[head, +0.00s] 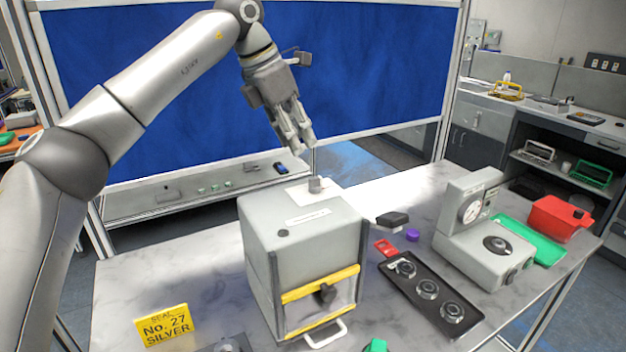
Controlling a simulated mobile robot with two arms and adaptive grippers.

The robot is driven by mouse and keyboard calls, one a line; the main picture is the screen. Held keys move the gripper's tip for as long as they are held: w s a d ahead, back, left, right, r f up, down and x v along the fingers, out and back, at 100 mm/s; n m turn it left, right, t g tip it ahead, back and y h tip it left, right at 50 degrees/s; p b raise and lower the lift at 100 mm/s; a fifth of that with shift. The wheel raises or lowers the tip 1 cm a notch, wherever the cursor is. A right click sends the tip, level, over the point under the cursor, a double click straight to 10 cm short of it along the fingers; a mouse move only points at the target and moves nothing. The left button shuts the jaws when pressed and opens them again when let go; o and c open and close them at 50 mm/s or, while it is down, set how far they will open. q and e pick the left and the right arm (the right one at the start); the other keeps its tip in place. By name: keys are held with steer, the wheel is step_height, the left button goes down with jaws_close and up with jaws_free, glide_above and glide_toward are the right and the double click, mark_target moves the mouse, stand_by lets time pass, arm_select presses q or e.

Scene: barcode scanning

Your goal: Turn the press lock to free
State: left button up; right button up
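A grey box-shaped press (300,235) stands on the marble-look table, with yellow bars and a white handle on its front. A small grey knob (315,184) sits on a white plate on its top. A dark knob (326,293) shows on its front between the yellow bars. I cannot tell which of these is the lock. My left gripper (302,145) points down above the back of the press, apart from the top knob. Its fingers look close together, and nothing clearly shows between them. My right gripper is not in view.
A yellow sign (165,325) reading "SEAL No. 27 SILVER" stands at front left. Right of the press lie a black tray (408,293) with round parts and a grey device with a dial (470,245). A green tray (545,245) and red container (560,217) are farther right.

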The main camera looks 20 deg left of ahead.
mark_target(315, 178)
arm_select(q)
steer(key=p+x, duration=0.2)
steer(key=x, duration=0.8)
jaws_close()
